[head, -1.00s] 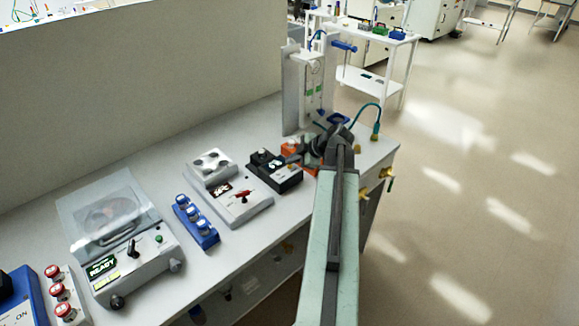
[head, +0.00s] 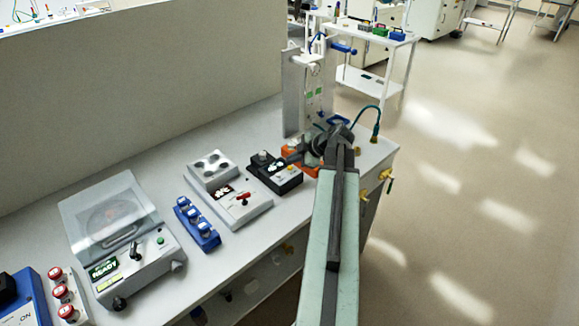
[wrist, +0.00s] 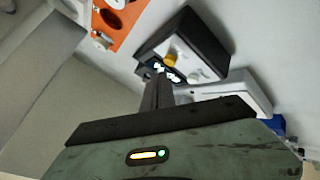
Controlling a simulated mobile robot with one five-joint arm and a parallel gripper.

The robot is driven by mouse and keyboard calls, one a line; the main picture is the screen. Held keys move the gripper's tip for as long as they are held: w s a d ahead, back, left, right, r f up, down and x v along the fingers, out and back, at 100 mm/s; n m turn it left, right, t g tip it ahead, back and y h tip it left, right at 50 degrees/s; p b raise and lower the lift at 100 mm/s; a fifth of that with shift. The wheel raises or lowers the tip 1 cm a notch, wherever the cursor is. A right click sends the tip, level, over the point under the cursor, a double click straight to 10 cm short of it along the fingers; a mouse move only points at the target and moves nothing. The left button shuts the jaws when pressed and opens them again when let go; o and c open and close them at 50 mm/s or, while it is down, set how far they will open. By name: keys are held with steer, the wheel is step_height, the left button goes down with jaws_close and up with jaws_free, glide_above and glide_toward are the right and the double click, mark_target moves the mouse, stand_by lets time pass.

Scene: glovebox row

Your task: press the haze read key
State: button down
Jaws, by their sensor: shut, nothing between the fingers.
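A small black instrument (head: 270,179) stands on the white bench, left of my arm. In the wrist view its casing (wrist: 205,38) is tilted, with a pale top, a round yellow key (wrist: 169,60) and a lit display (wrist: 166,72). No label naming the haze read key is readable. My gripper (wrist: 160,80) is shut and empty, its tips in front of the display's lower edge and a little short of the yellow key in the picture. Whether they touch the casing cannot be told.
An orange item (head: 300,168) lies partly behind my wrist; it also shows in the wrist view (wrist: 122,22). A grey device with a red lever (head: 238,208) is left of the instrument. A blue rack (head: 197,224) and a lidded machine (head: 120,250) stand farther left. The floor at right is clear.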

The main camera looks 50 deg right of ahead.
step_height(320, 180, up, 5)
steer(key=p, duration=0.5)
stand_by(0.8)
